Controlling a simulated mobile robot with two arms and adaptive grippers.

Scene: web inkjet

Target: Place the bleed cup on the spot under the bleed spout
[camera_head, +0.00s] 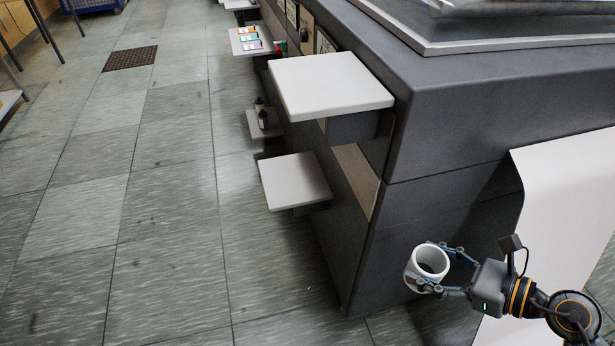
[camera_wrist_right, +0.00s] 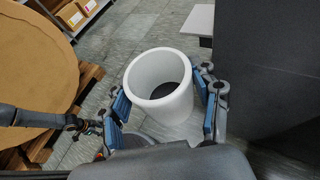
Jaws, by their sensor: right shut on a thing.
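The bleed cup, a white open cylinder (camera_head: 414,271), is held by my right gripper (camera_head: 436,269) at the lower right of the head view. In the right wrist view the cup (camera_wrist_right: 168,107) sits upright between the blue finger pads of the right gripper (camera_wrist_right: 164,104), and its inside looks empty. The cup is in the air beside the dark machine's near corner. No bleed spout can be made out in either view.
The dark grey machine (camera_head: 440,110) fills the right side. White shelves stick out of its side: an upper one (camera_head: 330,85) and a lower one (camera_head: 295,181). Small dark bottles (camera_head: 262,118) stand farther back. A white sheet (camera_head: 560,190) hangs at the right.

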